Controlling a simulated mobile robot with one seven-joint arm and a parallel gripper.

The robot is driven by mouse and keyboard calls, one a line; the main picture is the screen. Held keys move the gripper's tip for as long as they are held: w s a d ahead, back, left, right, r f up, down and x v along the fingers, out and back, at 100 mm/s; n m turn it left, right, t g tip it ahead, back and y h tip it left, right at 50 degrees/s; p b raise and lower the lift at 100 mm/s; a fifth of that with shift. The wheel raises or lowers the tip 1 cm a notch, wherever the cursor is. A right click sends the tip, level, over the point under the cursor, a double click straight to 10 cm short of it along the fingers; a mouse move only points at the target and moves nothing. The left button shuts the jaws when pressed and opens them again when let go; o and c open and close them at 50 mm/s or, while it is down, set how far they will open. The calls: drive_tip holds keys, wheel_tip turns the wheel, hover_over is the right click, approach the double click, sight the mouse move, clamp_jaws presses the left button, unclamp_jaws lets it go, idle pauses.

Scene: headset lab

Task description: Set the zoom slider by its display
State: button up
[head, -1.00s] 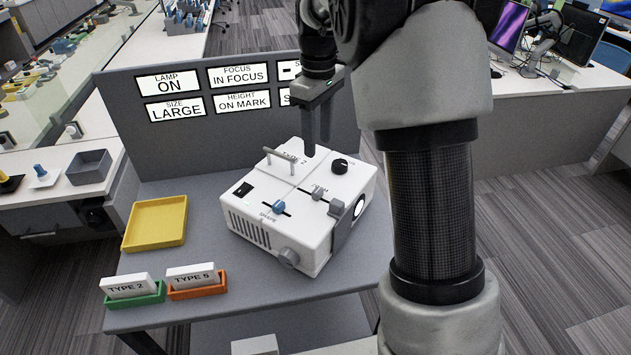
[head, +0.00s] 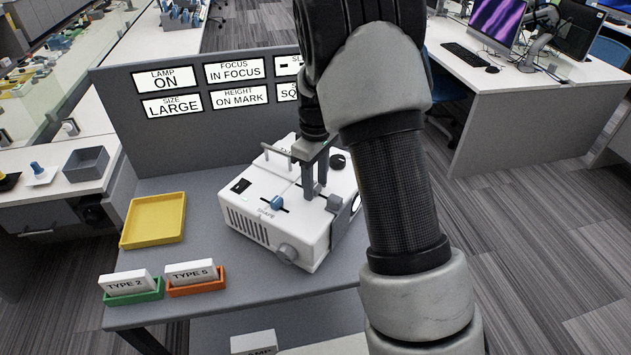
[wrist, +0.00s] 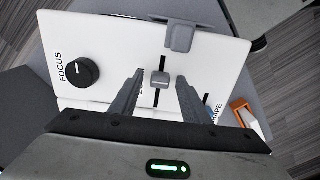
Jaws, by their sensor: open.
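The white projector-like box (head: 262,212) stands on the grey table. The zoom slider's grey knob (wrist: 160,79) sits partway along a dark slot on the box's top, seen in the wrist view; its label is mostly hidden. My gripper (head: 315,188) is open and low over the box top, with one finger on each side of the knob. I cannot tell whether either finger touches it. In the head view the fingers hide the knob. On the panel, the size display (head: 172,104) reads LARGE.
Other displays read LAMP ON, FOCUS IN FOCUS (head: 234,70) and HEIGHT ON MARK (head: 239,97); those at right are partly hidden. The blue shape slider (head: 277,202), focus knob (wrist: 81,73) and metal handle are close by. A yellow tray (head: 153,220) stands left.

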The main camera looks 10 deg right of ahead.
clamp_jaws()
drive_tip(key=shift+w+a, duration=0.4)
drive_tip(key=shift+w, duration=0.05)
unclamp_jaws()
drive_tip(key=shift+r, duration=0.1)
wheel_tip(320, 180, up, 17)
drive_tip(key=shift+r, duration=0.2)
